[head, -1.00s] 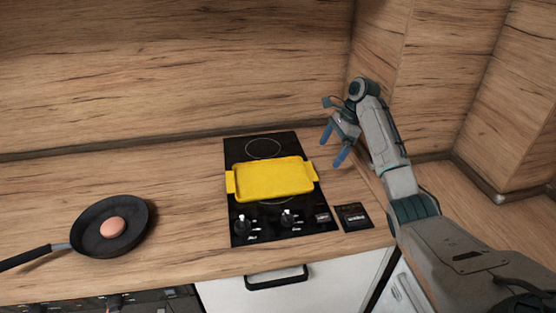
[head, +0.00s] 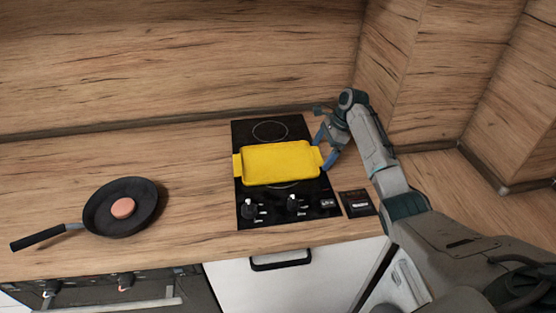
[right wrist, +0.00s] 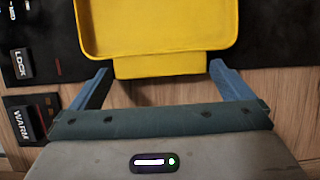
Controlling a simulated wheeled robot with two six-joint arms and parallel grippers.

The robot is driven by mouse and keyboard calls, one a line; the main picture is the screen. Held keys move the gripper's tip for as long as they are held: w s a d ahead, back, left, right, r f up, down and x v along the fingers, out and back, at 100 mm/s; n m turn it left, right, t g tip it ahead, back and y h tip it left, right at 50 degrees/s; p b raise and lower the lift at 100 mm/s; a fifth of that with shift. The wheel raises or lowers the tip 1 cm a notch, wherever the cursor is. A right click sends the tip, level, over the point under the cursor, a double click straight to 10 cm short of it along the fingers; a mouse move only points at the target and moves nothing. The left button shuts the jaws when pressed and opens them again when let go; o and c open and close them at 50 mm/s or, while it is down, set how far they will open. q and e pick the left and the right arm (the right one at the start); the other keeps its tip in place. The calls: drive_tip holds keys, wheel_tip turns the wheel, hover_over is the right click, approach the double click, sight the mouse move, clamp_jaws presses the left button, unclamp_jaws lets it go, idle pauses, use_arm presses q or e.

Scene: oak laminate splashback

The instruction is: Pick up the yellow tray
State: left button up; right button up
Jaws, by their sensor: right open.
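The yellow tray (head: 280,163) lies flat on the black cooktop, with a short handle at its left end and another at its right end. My right gripper (head: 324,149) is at the tray's right end. In the right wrist view the gripper (right wrist: 160,84) is open, its two blue fingers apart on either side of the tray's near handle (right wrist: 160,65). The handle sits level with the fingertips, and a gap shows on each side. The yellow tray (right wrist: 157,25) fills the top middle there. My left gripper is not in view.
The black cooktop (head: 262,211) has knobs along its front edge. A dark frying pan (head: 148,211) holding a round reddish-brown item (head: 122,208) stands on the wooden counter (head: 190,165) to the left. A wooden wall rises behind and at the right.

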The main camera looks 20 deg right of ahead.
drive_tip(key=shift+a+f, duration=0.1)
drive_tip(key=shift+f, duration=0.25)
drive_tip(key=c, duration=0.9)
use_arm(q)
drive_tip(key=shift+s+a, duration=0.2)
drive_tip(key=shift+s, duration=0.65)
use_arm(e)
drive_tip(key=shift+o, duration=0.2)
